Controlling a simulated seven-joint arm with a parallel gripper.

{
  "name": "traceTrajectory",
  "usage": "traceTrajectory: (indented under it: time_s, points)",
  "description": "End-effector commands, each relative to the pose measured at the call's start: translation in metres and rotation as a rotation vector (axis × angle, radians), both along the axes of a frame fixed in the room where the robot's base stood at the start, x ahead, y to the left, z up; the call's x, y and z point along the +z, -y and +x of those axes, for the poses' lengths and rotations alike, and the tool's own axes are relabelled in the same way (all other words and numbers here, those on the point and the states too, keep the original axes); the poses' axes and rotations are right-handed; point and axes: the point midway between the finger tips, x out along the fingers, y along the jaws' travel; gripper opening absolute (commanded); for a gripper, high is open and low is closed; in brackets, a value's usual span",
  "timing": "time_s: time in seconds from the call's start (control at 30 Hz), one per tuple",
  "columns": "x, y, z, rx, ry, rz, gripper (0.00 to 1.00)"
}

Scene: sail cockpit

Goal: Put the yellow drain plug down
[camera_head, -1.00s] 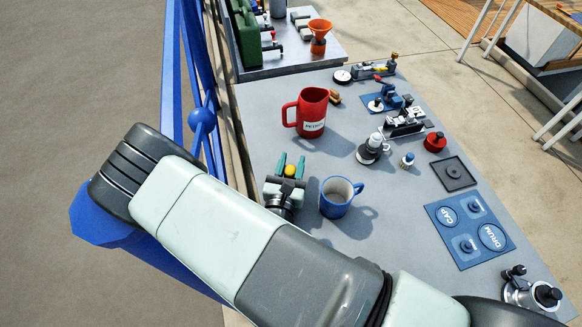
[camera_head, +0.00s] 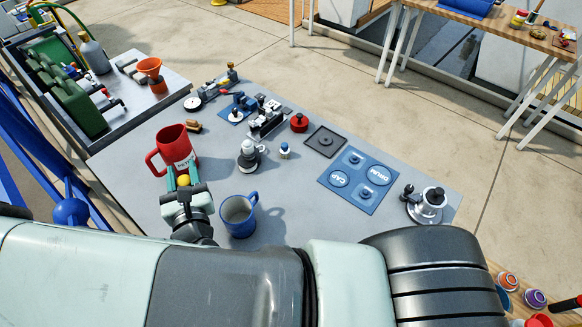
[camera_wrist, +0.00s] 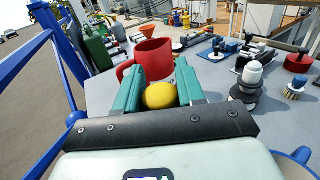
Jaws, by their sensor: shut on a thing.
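The yellow drain plug (camera_head: 183,181) is between the green fingers of my gripper (camera_head: 184,178), which is shut on it. In the wrist view the plug shows as a yellow rounded top (camera_wrist: 160,96) between the fingertips (camera_wrist: 160,90). My gripper is over the left part of the grey table (camera_head: 300,215), just in front of the red mug (camera_head: 177,147). The plug's underside is hidden, and I cannot tell how high it is above the table.
A blue mug (camera_head: 239,214) stands close to the right of my gripper. A white-topped fitting (camera_head: 249,156), a small blue-and-white brush (camera_head: 285,151), a black square tray (camera_head: 325,141) and a blue labelled mat (camera_head: 358,180) lie further right.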

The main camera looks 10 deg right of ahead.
Motion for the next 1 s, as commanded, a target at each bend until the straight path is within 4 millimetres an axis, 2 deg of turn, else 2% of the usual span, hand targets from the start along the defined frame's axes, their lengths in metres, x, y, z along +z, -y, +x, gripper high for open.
traceTrajectory:
  time_s: [0.03,0.1,0.17,0.3,0.5,0.6,0.7,0.8,1.0]
  points:
    - [0.0,0.019,0.016,-0.027,0.002,-0.007,0.09]
    - [0.0,0.046,0.037,-0.055,0.002,-0.008,0.09]
    - [0.001,0.072,0.055,-0.079,0.002,-0.008,0.09]
    - [0.001,0.136,0.088,-0.137,0.0,-0.008,0.09]
    - [0.001,0.225,0.113,-0.212,-0.002,-0.006,0.09]
    - [0.002,0.257,0.117,-0.239,-0.001,-0.004,0.09]
    - [0.002,0.277,0.119,-0.254,-0.001,-0.001,0.09]
    - [-0.002,0.286,0.119,-0.262,-0.002,0.0,0.09]
    - [-0.038,0.288,0.119,-0.262,-0.001,0.001,0.09]
